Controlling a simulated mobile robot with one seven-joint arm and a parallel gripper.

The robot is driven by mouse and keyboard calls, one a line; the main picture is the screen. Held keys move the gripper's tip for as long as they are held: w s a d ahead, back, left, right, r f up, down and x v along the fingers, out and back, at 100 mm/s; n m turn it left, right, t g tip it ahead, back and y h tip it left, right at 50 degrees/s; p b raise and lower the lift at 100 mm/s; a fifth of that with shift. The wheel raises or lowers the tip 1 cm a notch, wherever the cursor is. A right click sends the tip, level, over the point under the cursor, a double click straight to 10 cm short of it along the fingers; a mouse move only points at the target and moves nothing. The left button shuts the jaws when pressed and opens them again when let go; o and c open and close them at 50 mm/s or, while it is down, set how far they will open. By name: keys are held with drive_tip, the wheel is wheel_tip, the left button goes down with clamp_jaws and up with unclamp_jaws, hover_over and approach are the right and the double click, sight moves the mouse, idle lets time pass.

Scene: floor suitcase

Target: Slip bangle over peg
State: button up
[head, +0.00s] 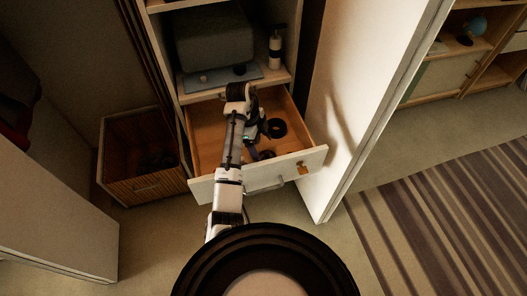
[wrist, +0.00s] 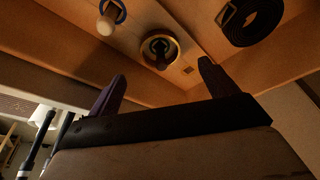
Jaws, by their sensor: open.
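My gripper (wrist: 161,82) is open over the drawer, with nothing between its fingers. In the head view my gripper (head: 254,137) is over the middle of the drawer and partly hidden by my arm. A gold ring that looks like the bangle (wrist: 177,46) lies flat on the drawer floor beyond the fingertips, apart from them. Something dark and round shows inside the ring; I cannot tell what. A short pale, round-ended piece (wrist: 104,26) with blue beside it is left of the ring. I cannot tell whether it is the peg.
The open drawer (head: 206,142) holds a coiled black strap (head: 277,128), also in the wrist view (wrist: 248,20). A shelf above bears a blue mat (head: 222,79), a grey box (head: 213,40) and a bottle (head: 275,48). A wooden bin (head: 143,187) stands left; a cabinet door (head: 345,110) is right.

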drive_tip(key=p+v, duration=0.2)
drive_tip(key=v, duration=0.2)
drive_tip(key=shift+a+r, duration=0.1)
drive_tip(key=shift+r, duration=0.2)
